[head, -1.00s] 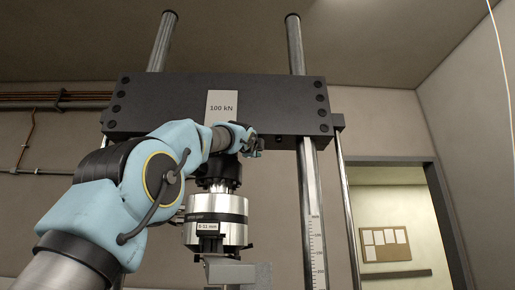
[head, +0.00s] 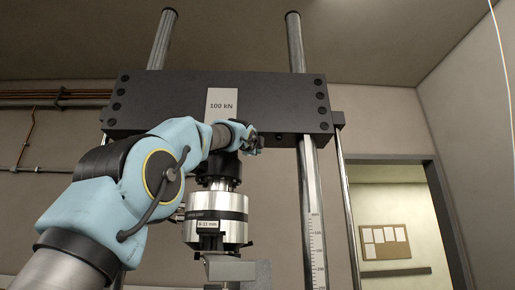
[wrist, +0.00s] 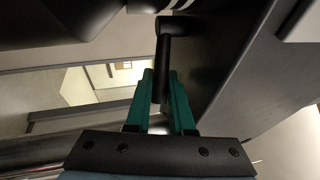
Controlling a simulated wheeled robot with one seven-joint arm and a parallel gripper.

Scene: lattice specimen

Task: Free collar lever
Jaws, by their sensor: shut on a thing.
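My gripper (wrist: 161,74) shows in the wrist view with its two teal fingers on either side of a black rod-like lever (wrist: 164,48). The fingers are shut on the lever. In the head view my gripper (head: 250,141) is at the front of the black collar (head: 219,168), just under the crosshead. The lever is hard to make out there against my gripper. A silver grip head (head: 217,228) with a small white size label (head: 208,224) hangs below the collar.
The dark crosshead (head: 270,105) with a "100 kN" plate (head: 222,104) spans above my gripper. A steel column (head: 309,190) with a scale stands to the right. A grey block (head: 230,268) is below the grip head. A doorway (head: 390,220) opens at the right.

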